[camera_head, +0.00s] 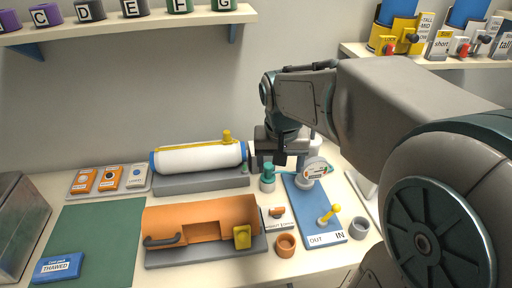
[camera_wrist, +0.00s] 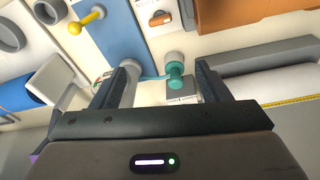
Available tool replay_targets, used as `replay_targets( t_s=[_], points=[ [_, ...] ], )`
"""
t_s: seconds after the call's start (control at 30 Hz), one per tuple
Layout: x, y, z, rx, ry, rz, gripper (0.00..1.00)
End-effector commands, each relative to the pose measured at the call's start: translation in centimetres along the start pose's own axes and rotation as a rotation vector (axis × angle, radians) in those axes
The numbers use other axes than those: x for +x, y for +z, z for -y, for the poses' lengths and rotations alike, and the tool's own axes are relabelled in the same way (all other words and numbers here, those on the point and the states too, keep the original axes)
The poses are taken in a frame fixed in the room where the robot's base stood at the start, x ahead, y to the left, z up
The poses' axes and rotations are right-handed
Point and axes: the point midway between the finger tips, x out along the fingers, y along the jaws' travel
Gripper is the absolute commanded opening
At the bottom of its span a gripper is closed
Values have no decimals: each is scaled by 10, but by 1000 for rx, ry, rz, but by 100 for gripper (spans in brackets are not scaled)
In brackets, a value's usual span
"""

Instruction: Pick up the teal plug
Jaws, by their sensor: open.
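The teal plug (camera_head: 269,171) stands in a small grey socket on the bench, just left of the blue board. A teal tether runs from it to the right, towards a round gauge. My gripper (camera_head: 267,160) is directly above and behind the plug, pointing down, and partly hides the area behind it. In the wrist view the plug (camera_wrist: 175,77) shows between the two open fingers of my gripper (camera_wrist: 167,67), nearer the right finger. The gripper holds nothing; I cannot tell whether a finger touches the plug.
The blue board (camera_head: 305,222) carries the gauge (camera_head: 314,170) and a yellow lever (camera_head: 329,214). A white cylinder (camera_head: 200,157) lies close left. An orange housing (camera_head: 200,220) and a copper-coloured cup (camera_head: 285,244) stand in front. The green mat (camera_head: 88,235) has free room.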

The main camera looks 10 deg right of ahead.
Motion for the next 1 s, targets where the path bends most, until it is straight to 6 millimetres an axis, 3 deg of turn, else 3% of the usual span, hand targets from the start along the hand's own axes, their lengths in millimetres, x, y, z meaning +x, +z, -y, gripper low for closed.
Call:
replay_targets(
  t_s=[0.03, 0.2, 0.4, 0.63, 1.0],
  points=[
    [16, -16, 4, 27, 4, 26, 69],
    [52, -63, 18, 123, 6, 92, 69],
    [88, -98, 28, 210, -4, 148, 69],
    [107, -113, 32, 254, -9, 175, 69],
    [147, -109, 29, 257, -9, 179, 69]
  ],
)
